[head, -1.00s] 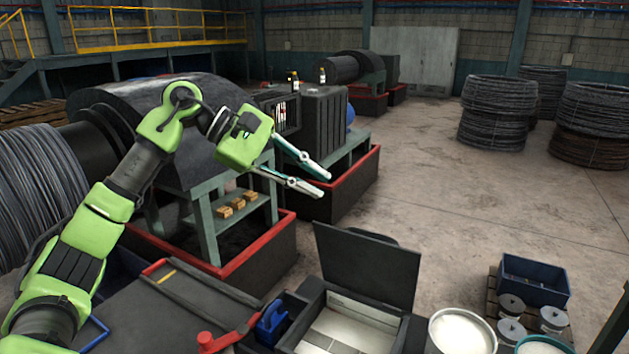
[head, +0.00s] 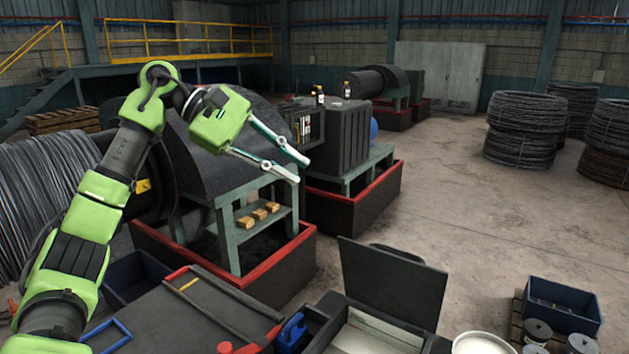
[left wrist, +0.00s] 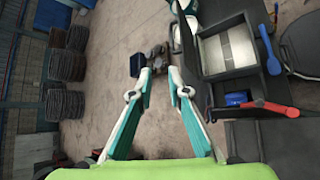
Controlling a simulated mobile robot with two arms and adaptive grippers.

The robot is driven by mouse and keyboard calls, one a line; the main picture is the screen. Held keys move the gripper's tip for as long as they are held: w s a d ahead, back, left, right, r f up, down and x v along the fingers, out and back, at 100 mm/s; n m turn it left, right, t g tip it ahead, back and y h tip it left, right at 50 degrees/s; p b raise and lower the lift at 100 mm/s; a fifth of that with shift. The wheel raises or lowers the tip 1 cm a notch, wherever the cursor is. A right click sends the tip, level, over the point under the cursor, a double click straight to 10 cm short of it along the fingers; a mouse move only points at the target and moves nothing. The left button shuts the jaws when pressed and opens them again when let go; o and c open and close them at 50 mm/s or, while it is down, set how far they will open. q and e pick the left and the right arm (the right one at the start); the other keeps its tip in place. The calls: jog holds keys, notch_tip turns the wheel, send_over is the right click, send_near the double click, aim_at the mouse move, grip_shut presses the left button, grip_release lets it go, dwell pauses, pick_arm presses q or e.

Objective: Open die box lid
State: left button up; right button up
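A dark box (head: 368,330) with a pale interior stands at the bottom of the head view. Its dark lid panel (head: 393,285) stands raised at the back edge. The pale inside of the box (left wrist: 228,48) also shows at the upper right in the left wrist view. I cannot tell for certain that this is the die box. My left gripper (head: 303,172) is open and empty, held in the air above and to the left of the raised panel. Its two fingers also show spread apart in the left wrist view (left wrist: 158,72). My right gripper is not in view.
A dark machine housing (head: 345,130) stands behind the left gripper in a red-edged tray.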

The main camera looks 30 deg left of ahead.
pick_arm(q)
jog(key=shift+v, duration=1)
grip_shut()
jog(key=n+y+b, duration=0.9)
jog(key=n+y, duration=0.1)
jog(key=n, duration=1.2)
send_over(390, 268)
jog(key=s, duration=0.3)
notch_tip(390, 268, down, 6)
jog(key=p+x, duration=0.3)
jog(key=x, duration=0.5)
jog(key=shift+a+f, duration=0.1)
jog(key=shift+f, duration=0.1)
jog(key=shift+w+f, duration=0.2)
jog(key=shift+f, duration=0.4)
